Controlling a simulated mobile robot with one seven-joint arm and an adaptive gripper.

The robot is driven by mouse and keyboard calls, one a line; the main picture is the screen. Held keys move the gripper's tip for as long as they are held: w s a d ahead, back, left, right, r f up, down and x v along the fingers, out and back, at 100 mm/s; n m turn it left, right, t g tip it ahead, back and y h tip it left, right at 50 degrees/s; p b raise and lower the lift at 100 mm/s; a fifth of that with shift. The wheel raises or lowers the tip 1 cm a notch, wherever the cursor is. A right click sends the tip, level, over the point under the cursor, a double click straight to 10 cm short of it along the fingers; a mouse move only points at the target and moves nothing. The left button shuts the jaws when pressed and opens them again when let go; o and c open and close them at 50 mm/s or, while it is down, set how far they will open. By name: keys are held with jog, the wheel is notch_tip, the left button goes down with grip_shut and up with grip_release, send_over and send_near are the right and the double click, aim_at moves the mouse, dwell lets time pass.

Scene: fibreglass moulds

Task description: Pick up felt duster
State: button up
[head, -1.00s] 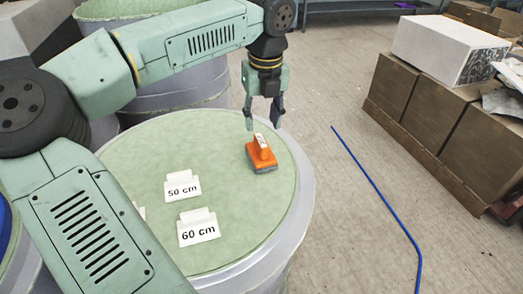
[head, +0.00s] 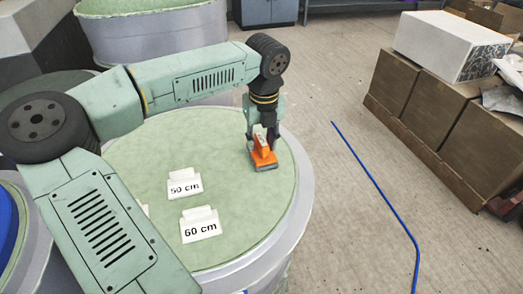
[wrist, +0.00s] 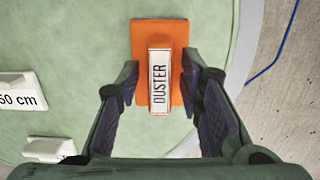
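The felt duster (head: 263,154) is an orange block with a raised handle and a grey base. It rests on the green round top of the mould (head: 150,150), near its right side. In the wrist view the duster (wrist: 175,35) shows a white label reading "DUSTER" on its handle. My gripper (head: 262,137) is down over the duster. In the wrist view my gripper (wrist: 160,83) is open, one finger on each side of the handle, with visible gaps between the fingers and the handle.
White signs reading "50 cm" (head: 185,186) and "60 cm" (head: 200,229) stand on the mould top, left of the duster. Brown boxes (head: 480,140) with a white block (head: 450,45) stand at the right. A blue line (head: 375,190) runs along the floor.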

aim_at(261, 138)
grip_shut()
jog(key=shift+r, duration=0.1)
dwell(0.4)
jog(key=shift+r, duration=0.5)
notch_tip(261, 138, up, 2)
jog(key=shift+r+p, duration=0.1)
jog(key=shift+p, duration=0.55)
jog(key=s+a+b, duration=0.1)
jog(key=s+a, duration=0.1)
jog(key=s, duration=0.5)
jog(key=s+a+r+b, duration=0.1)
jog(key=s+a+b, duration=0.1)
jog(key=s, duration=0.6)
jog(key=shift+a+r, duration=0.3)
jog(key=shift+a, duration=0.4)
jog(key=shift+s, duration=0.1)
